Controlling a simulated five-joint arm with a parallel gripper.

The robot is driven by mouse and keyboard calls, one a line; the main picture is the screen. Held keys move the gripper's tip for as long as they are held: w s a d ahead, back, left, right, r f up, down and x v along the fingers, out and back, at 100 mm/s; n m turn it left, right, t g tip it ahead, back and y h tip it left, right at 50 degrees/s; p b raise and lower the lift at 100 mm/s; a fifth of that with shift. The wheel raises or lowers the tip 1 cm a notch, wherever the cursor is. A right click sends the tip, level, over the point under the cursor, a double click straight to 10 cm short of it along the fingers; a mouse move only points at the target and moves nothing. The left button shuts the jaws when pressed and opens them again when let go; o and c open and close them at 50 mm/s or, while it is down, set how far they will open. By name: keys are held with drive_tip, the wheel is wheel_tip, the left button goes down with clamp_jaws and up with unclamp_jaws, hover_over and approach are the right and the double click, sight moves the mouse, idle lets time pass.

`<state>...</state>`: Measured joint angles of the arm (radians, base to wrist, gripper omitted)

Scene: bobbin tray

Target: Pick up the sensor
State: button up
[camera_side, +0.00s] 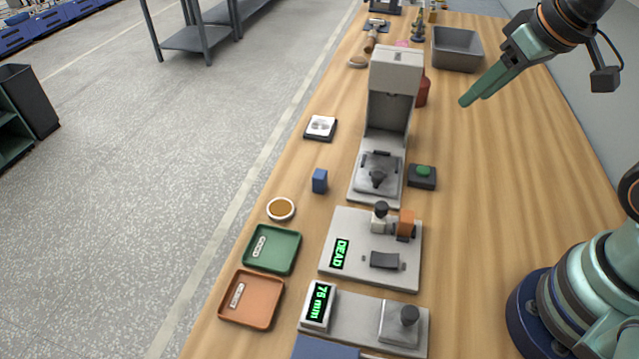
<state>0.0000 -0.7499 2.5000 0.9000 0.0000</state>
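No part is plainly labelled as the sensor. A small blue block (320,181) stands alone on the wooden table, left of the grey press; it may be the sensor, but I cannot tell. An orange block (406,224) sits on a grey fixture with a green "DEAD" display (340,254). My gripper (474,99) is high at the upper right, well away from both blocks. Its two green fingers lie close together in this view, and their gap cannot be judged. I see nothing held between them.
The tall grey press (396,72) stands mid-table, with a green button box (423,176) beside it. A green tray (290,235) and an orange tray (272,318) lie front left. A grey bin (457,50) is at the back. The table's right side is clear.

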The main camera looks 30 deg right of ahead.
drive_tip(key=shift+o, duration=1.4)
drive_tip(key=n+g, duration=0.6)
drive_tip(key=n, duration=0.3)
approach(414, 217)
drive_tip(key=f, duration=0.5)
drive_tip(key=shift+s+d, duration=0.2)
drive_tip(key=shift+d, duration=0.05)
drive_tip(key=shift+a+f, duration=0.15)
drive_tip(key=shift+f, duration=1.15)
drive_tip(key=shift+a+f, duration=0.1)
drive_tip(key=shift+f, duration=1.2)
